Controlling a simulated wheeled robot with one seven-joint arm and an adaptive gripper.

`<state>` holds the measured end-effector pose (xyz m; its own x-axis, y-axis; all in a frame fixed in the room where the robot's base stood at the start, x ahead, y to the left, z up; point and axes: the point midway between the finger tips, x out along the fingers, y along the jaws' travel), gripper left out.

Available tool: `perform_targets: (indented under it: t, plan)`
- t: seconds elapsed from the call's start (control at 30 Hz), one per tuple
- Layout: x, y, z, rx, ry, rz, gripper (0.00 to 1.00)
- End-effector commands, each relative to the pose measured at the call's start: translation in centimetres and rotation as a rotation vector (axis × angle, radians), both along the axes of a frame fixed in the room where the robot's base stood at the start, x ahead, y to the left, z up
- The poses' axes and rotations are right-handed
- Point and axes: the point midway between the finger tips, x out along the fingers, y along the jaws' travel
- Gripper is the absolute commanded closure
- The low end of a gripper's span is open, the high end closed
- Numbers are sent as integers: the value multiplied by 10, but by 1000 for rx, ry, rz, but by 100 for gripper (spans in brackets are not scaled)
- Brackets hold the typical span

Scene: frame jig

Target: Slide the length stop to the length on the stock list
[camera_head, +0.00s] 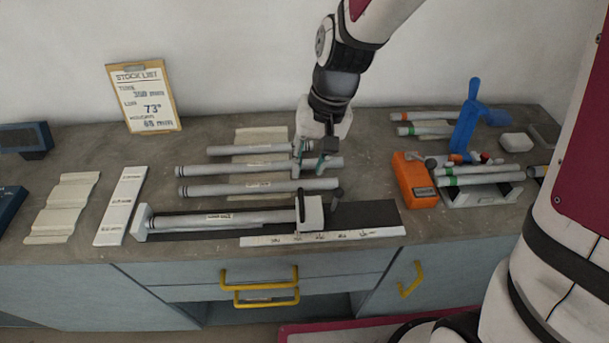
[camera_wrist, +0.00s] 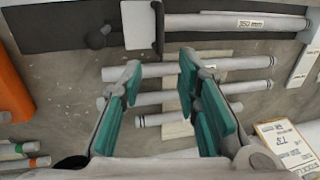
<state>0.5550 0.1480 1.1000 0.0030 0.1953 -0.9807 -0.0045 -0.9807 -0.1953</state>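The length stop (camera_head: 311,214) is a white block with a dark plate and a dark knob, standing on the black bed of the jig. A grey tube (camera_head: 235,220) lies in the jig to its left, its right end close to the stop. In the wrist view the stop (camera_wrist: 138,24) is at the top and the tube (camera_wrist: 215,22) has a tag that seems to read 350 mm. The stock list (camera_head: 144,98) leans on the wall; its tube line is blurred, perhaps 350 mm. My gripper (camera_head: 311,165) is open and empty above loose tubes behind the jig.
A white scale strip (camera_head: 320,238) lies along the jig's front edge. Several loose tubes (camera_head: 255,187) lie behind the jig. An orange device (camera_head: 414,180), a tube rack (camera_head: 480,195) and a blue holder (camera_head: 467,125) stand at right. White strips (camera_head: 120,205) lie at left.

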Motion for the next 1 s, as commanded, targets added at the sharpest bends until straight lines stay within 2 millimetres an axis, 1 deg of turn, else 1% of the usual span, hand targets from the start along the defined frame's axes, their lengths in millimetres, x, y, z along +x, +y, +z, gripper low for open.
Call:
perform_targets:
  t: [0.03, 0.1, 0.2, 0.3, 0.47, 0.9, 1.0]
  plan:
    - [1, -2, 11, 1, -6, -1, 70]
    - [1, -4, 23, 1, -5, -1, 70]
    - [1, -7, 37, 1, -4, -2, 70]
    - [1, -9, 46, 1, -3, -2, 70]
    - [0, -10, 51, 0, -1, -1, 70]
    - [0, -10, 51, 0, -1, 0, 70]
    - [-2, -15, 58, -5, -17, 1, 70]
